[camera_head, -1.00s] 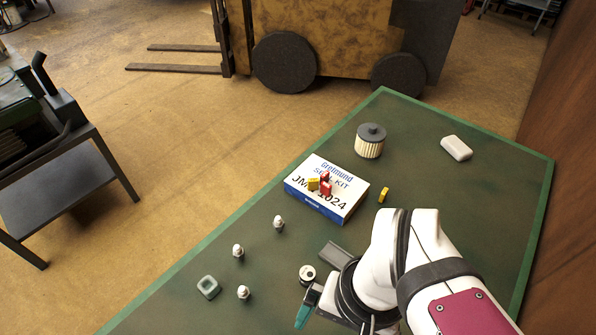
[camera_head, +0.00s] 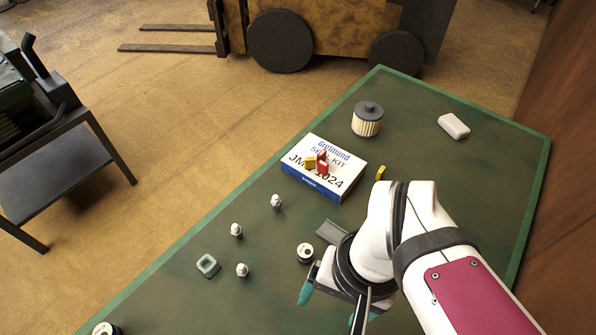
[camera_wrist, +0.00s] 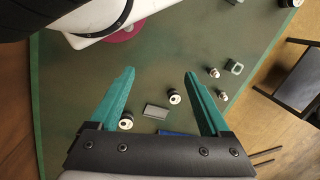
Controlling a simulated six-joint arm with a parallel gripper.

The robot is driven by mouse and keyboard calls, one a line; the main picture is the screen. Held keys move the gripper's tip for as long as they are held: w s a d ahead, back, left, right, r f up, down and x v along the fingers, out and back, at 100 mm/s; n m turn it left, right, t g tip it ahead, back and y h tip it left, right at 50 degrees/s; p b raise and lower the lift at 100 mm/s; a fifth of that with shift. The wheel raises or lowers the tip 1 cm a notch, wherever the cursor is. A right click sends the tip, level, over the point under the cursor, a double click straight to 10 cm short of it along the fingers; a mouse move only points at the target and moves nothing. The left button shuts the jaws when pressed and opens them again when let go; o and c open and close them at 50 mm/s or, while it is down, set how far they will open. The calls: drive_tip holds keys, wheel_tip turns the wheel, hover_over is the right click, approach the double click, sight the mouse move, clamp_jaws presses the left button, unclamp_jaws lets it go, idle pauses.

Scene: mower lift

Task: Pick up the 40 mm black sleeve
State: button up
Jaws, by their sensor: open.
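Several short black cylinders with pale ring-shaped ends look like sleeves; I cannot read their sizes, so I cannot tell which is 40 mm. One black sleeve (camera_head: 305,252) stands on the green table left of my gripper (camera_head: 332,306); it seems to be the black sleeve (camera_wrist: 174,97) between the fingers in the wrist view. A second sleeve (camera_wrist: 126,122) shows beside the left finger there. A third sleeve (camera_head: 105,328) is cut by the bottom edge of the head view. My gripper (camera_wrist: 160,73) is open, teal fingers wide apart and empty, above the table.
A grey plate (camera_head: 330,232) lies near the sleeve. White-topped fittings (camera_head: 236,230) and a grey square part (camera_head: 207,265) are to the left. The seal kit box (camera_head: 335,178) carries red and yellow pieces. A filter (camera_head: 367,119) and a white block (camera_head: 453,126) stand farther back.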

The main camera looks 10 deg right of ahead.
drive_tip(key=w+a+f+n+t+h, duration=0.1)
drive_tip(key=w+a+f+n+h, duration=0.5)
drive_tip(key=n, duration=0.5)
drive_tip(key=w+a+f+n+h, duration=0.4)
drive_tip(key=n+h, duration=0.3)
drive_tip(key=n, duration=0.5)
drive_tip(key=n+t+h, duration=0.1)
drive_tip(key=n+t, duration=0.4)
drive_tip(key=n, duration=0.1)
approach(303, 252)
drive_tip(key=x, duration=1.1)
drive_tip(key=shift+a, duration=0.1)
drive_tip(key=shift+c, duration=0.2)
clamp_jaws()
